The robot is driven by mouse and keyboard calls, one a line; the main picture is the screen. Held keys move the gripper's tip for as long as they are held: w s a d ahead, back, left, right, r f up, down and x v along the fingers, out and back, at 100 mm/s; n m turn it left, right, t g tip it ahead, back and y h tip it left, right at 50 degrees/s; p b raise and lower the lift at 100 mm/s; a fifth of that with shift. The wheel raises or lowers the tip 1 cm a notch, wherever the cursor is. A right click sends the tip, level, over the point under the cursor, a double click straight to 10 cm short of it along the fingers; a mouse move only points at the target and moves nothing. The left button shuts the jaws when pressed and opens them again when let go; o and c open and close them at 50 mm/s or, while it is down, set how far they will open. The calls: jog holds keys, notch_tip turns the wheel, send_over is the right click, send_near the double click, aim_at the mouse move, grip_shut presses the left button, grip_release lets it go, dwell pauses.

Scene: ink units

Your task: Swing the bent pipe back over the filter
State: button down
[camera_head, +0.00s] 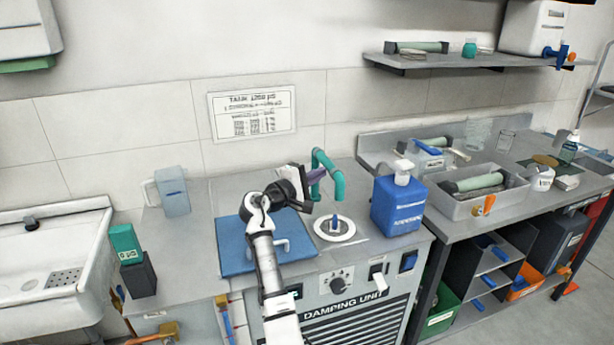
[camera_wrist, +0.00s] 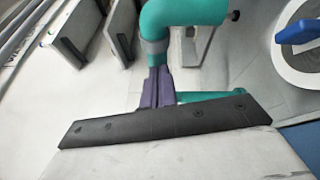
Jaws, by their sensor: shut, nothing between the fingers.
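The teal bent pipe (camera_head: 328,172) rises behind the blue-lidded unit and arches at its top; its downturned end hangs left of and behind the filter. The filter (camera_head: 335,238) is a white-rimmed round disc with a grey middle and a blue knob. In the wrist view the pipe (camera_wrist: 185,12) crosses the top, and the filter (camera_wrist: 283,70) is at the right edge. My gripper (camera_head: 313,175) is shut and empty, close to the pipe's left side. In the wrist view its dark purple fingers (camera_wrist: 156,88) sit just below the pipe; I cannot tell whether they touch it.
A blue jug (camera_head: 397,203) stands right of the filter. A blue lid (camera_head: 235,245) with a handle lies under my arm. A clear pitcher (camera_head: 172,192) stands at the left, beside a sink (camera_head: 50,260). A grey tray (camera_head: 465,208) is on the right bench.

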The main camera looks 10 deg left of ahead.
jog(key=shift+w+d+r, duration=0.1)
jog(key=shift+d+r, duration=0.05)
jog(key=shift+d, duration=0.35)
jog(key=shift+w+d+r, duration=0.1)
jog(key=shift+d, duration=0.4)
jog(key=shift+d+r, duration=0.1)
jog(key=b+v, duration=0.4)
jog(key=v, duration=1.1)
jog(key=shift+w+a+f+b, duration=0.25)
jog(key=shift+a+f+b, duration=0.05)
jog(key=shift+a, duration=0.15)
jog(key=shift+a, duration=0.1)
